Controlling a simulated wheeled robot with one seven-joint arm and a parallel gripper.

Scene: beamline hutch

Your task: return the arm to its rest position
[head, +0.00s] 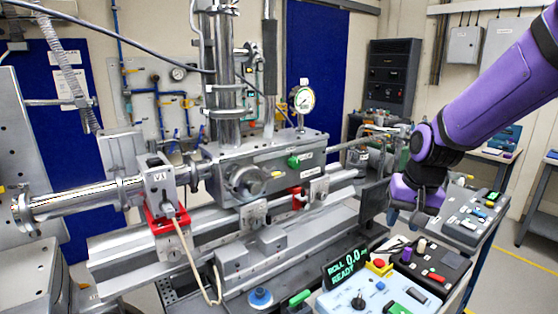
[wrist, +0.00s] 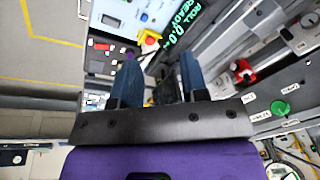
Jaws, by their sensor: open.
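My purple arm (head: 490,100) comes in from the upper right of the head view and bends down at a black joint. My gripper (wrist: 160,72) shows in the wrist view as two blue-grey fingers standing apart, with nothing held between them. In the head view its end hangs over the right side of the bench, behind the small display and above the control boxes. The fingertips are hard to make out there.
A display reading ROLL 0.0 READY (head: 347,263) stands by a pale control panel (head: 375,295) with a red button. A black control box (head: 432,268) sits beside it. The beamline apparatus (head: 265,165) fills the middle. Floor shows at the lower right.

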